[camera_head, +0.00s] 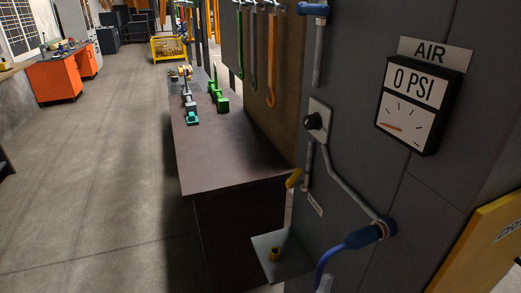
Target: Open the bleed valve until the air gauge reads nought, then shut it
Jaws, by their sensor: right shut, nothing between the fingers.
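The air gauge (405,107) is a black box on the grey panel under an AIR sign (435,55). Its display reads 0 PSI, and its red needle lies at the left of the dial. The yellow lever (294,179), which looks like the bleed valve's handle, sticks out left and slightly down from the lower pipe. A small white tag (315,204) hangs below it, its text too small to read. My left gripper is not in view.
A blue hose (345,245) curves down from a blue fitting at the panel. A small grey shelf (265,250) with a yellow ring-like part juts out left of it. A dark bench (225,165) with valves stands behind. Open floor (95,180) lies at the left.

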